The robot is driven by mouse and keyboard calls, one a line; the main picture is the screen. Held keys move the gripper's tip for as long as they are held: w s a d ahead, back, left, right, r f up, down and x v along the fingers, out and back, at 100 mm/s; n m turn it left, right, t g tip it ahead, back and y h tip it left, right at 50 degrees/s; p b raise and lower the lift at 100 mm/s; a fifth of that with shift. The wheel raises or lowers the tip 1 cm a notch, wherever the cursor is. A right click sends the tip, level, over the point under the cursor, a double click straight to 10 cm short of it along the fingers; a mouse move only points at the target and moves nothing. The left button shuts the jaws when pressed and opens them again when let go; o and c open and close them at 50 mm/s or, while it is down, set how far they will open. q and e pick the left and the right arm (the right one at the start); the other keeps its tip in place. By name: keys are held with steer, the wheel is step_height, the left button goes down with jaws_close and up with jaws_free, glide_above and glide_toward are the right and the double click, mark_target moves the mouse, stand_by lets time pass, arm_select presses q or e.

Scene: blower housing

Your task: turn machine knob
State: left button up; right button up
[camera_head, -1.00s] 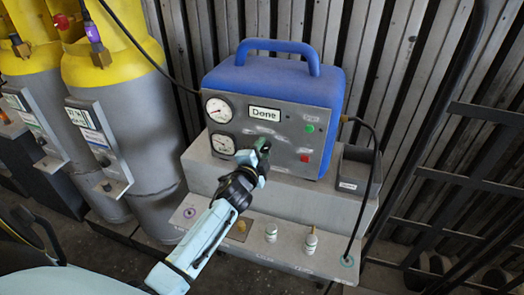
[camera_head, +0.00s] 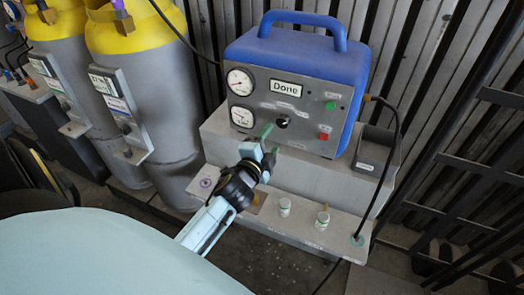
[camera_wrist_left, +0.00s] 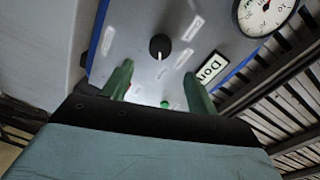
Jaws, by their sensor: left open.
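The machine (camera_head: 290,80) is a blue box with a grey front panel, standing on a grey ledge. Its dark round knob (camera_head: 282,122) sits mid-panel below a display reading "Done". The knob also shows in the left wrist view (camera_wrist_left: 160,47), between and beyond the fingertips, touched by neither. My left gripper (camera_head: 270,142) is open and empty, a little in front of and below the knob. Its green fingers (camera_wrist_left: 158,82) stand apart in the wrist view. My right gripper is not in view.
Two gauges (camera_head: 240,82) are left of the knob; a green button (camera_head: 331,105) and a red button (camera_head: 324,131) are right. Two small bottles (camera_head: 284,207) stand on the lower ledge. Yellow-topped cylinders (camera_head: 145,90) stand left. A black cable (camera_head: 385,190) hangs right.

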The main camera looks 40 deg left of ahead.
arm_select(q)
steer(key=v, duration=0.5)
steer(key=shift+s, duration=0.15)
steer(key=s+d+f+n+g+h, duration=0.1)
steer(key=s+d+f+n+g, duration=0.2)
steer(key=f, duration=0.8)
steer(key=s+d+f+g+h, duration=0.1)
steer(key=s+f+g, duration=0.3)
steer(key=f, duration=0.7)
steer(key=s+d+f+n+g+h, duration=0.1)
steer(key=s+d+f+n, duration=0.1)
steer(key=s+f, duration=0.65)
steer(key=s+f+n+g, duration=0.2)
steer(key=s+f+g, duration=0.2)
steer(key=s+f, duration=0.4)
steer(key=s+f+n+g, duration=0.2)
steer(key=s+f, duration=0.6)
steer(key=s, duration=0.8)
steer(key=shift+d+f+n+g+h, duration=0.3)
steer(key=shift+g, duration=0.7)
